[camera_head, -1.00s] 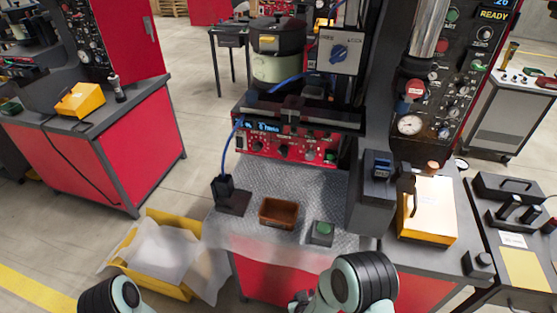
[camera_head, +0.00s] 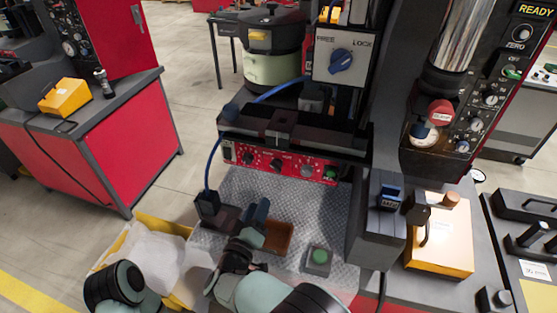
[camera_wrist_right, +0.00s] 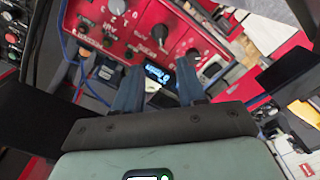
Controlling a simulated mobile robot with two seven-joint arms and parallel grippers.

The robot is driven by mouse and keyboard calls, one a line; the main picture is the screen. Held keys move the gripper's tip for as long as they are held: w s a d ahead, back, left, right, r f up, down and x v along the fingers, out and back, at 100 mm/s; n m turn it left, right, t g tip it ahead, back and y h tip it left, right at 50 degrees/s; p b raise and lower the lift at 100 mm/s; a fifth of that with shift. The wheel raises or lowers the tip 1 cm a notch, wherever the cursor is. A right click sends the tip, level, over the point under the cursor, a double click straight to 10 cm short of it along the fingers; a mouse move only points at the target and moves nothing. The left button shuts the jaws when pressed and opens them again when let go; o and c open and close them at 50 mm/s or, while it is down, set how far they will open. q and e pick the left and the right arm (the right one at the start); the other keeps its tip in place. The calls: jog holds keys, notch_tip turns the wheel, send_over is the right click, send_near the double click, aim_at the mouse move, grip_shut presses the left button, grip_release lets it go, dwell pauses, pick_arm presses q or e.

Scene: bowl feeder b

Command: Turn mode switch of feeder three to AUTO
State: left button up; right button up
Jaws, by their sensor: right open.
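The feeder's red control panel (camera_head: 292,165) runs along the front below the dark track in the head view. It carries several dark knobs and a green button (camera_head: 330,172). The panel (camera_wrist_right: 135,22) also fills the upper wrist view, with a black pointer knob (camera_wrist_right: 160,33), another knob (camera_wrist_right: 193,54) and a lit blue display (camera_wrist_right: 156,75). I cannot read which knob is the mode switch or its position. My right gripper (camera_head: 258,210) is below and in front of the panel, apart from it. Its blue fingers (camera_wrist_right: 158,78) are open and empty in the wrist view. My left gripper is out of view.
A brown tray (camera_head: 278,238), a green-button box (camera_head: 318,258) and a dark stand with a blue cable (camera_head: 208,208) sit on the metal worktop. A plate with a blue FREE/LOCK knob (camera_head: 341,61) hangs above the track. A yellow case (camera_head: 440,240) stands at right.

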aim_at(274, 169)
jog(key=p+x, duration=0.1)
jog(key=x, duration=1.2)
jog(key=shift+w+d+p, duration=0.15)
jog(key=shift+w+p, duration=0.15)
jog(key=shift+w, duration=0.05)
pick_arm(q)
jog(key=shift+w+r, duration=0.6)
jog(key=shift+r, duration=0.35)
pick_arm(e)
grip_shut()
